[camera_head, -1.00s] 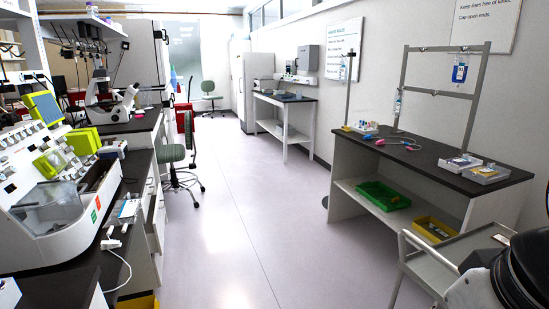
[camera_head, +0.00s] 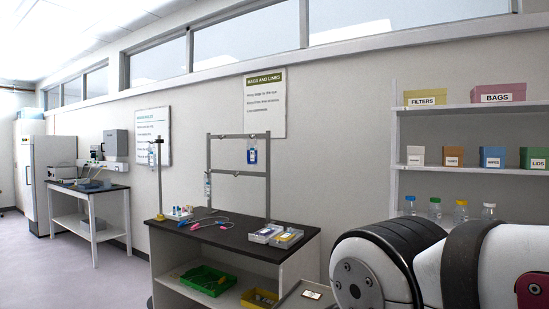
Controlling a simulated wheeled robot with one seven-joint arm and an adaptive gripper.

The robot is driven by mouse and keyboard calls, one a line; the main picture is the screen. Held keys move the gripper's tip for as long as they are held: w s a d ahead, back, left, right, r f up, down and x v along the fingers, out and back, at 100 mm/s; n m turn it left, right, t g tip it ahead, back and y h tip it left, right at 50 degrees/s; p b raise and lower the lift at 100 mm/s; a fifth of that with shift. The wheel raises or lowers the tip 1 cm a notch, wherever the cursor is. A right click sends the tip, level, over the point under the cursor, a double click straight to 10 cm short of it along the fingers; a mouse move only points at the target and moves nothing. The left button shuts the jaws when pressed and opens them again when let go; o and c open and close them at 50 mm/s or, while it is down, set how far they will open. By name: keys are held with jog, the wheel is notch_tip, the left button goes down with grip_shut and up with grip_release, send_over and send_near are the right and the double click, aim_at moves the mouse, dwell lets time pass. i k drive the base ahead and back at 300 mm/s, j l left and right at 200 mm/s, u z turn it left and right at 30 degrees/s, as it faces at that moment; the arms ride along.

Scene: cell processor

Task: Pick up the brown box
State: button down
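A small brown box (camera_head: 454,151) with a white label stands on the middle shelf of the wall rack at the right. It is between a pale box (camera_head: 415,150) and a blue-fronted box (camera_head: 492,152). Its label is too small to read surely. My arm's black and white links fill the lower right, below the boxes. My gripper is not in view.
The shelf rack (camera_head: 396,130) also holds a yellow FILTERS box (camera_head: 425,92), a pink BAGS box (camera_head: 497,88), a green LIDS box (camera_head: 535,153) and several bottles. A dark-topped bench (camera_head: 225,238) carries trays. Open floor (camera_head: 80,280) lies at the left.

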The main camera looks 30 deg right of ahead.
aim_at(452, 156)
jog(key=l+z, duration=0.25)
jog(key=z, duration=0.25)
jog(key=l+z, duration=0.25)
jog(key=z, duration=0.25)
jog(key=i+l+z, duration=0.15)
jog(key=z, duration=0.35)
jog(key=i+l, duration=0.15)
jog(key=l, duration=0.15)
jog(key=i+l, duration=0.2)
jog(key=l, duration=0.1)
